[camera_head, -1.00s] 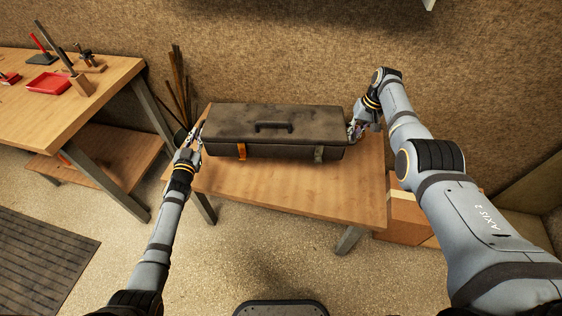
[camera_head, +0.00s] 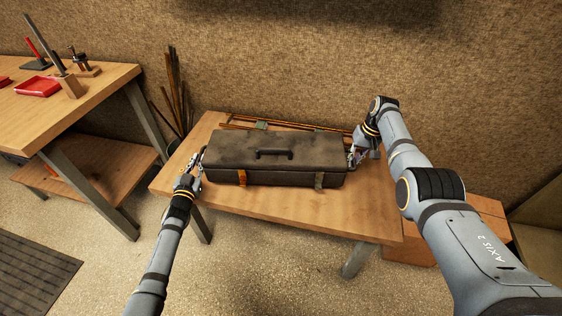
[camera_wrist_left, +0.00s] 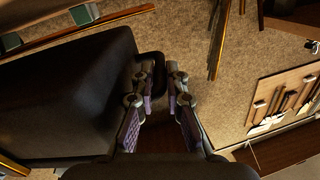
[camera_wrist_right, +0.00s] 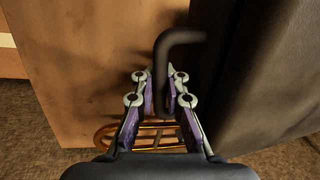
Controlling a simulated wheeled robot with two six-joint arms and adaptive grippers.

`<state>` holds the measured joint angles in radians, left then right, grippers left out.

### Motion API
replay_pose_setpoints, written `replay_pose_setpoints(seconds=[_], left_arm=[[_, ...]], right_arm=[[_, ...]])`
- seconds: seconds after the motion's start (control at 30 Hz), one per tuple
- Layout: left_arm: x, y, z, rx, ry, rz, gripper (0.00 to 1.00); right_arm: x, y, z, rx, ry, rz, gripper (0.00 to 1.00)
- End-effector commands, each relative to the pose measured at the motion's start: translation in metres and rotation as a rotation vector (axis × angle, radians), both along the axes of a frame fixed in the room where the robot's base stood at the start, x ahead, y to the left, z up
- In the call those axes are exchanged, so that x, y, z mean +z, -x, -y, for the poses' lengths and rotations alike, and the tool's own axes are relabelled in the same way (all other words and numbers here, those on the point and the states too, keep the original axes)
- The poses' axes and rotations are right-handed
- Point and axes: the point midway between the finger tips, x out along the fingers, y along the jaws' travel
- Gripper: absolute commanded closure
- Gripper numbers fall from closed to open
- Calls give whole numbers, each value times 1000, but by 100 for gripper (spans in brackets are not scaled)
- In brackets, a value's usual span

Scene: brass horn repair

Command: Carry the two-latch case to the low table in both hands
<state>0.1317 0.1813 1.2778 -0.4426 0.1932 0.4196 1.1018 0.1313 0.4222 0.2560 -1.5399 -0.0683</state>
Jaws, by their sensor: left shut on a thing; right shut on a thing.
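The two-latch case (camera_head: 265,150) is dark grey, lid shut, with a top handle and two front latches, one orange and one grey. It lies level over the wooden table (camera_head: 290,212); I cannot tell whether it touches the top. My left gripper (camera_head: 196,165) is shut at its left end; the left wrist view shows the fingers (camera_wrist_left: 160,85) around the dark end handle beside the case wall (camera_wrist_left: 70,95). My right gripper (camera_head: 356,155) is shut at the right end; the right wrist view shows a dark bent handle (camera_wrist_right: 165,60) between the fingers (camera_wrist_right: 162,85).
Long thin rods (camera_head: 290,124) with green pieces lie behind the case. A bundle of rods (camera_head: 177,92) stands against the wall left of the table. A workbench (camera_head: 100,105) with a red tray (camera_head: 38,86) stands at left. A wooden box (camera_head: 480,215) sits at right.

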Motion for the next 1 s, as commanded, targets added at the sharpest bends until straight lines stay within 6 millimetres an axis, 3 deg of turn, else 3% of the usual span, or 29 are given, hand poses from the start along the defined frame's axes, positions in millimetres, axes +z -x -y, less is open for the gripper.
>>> replay_pose_setpoints(seconds=[0.27, 0.77, 0.8, 0.93, 1.0], left_arm=[[-11, -1, -2, 2, -2, 1, 100], [-51, 0, -2, 2, -3, 0, 100], [-51, 0, -2, 3, -3, -4, 85], [-49, 0, -2, 3, -2, -4, 67], [-49, 0, -1, 3, -2, -3, 65]], right_arm=[[-11, 0, 5, -5, 9, 1, 100], [-51, 0, 6, -5, 9, 1, 100], [-50, 0, 6, -5, 9, -1, 88], [-48, 0, 4, -4, 7, 0, 70], [-48, 0, 3, -3, 6, 0, 65]])
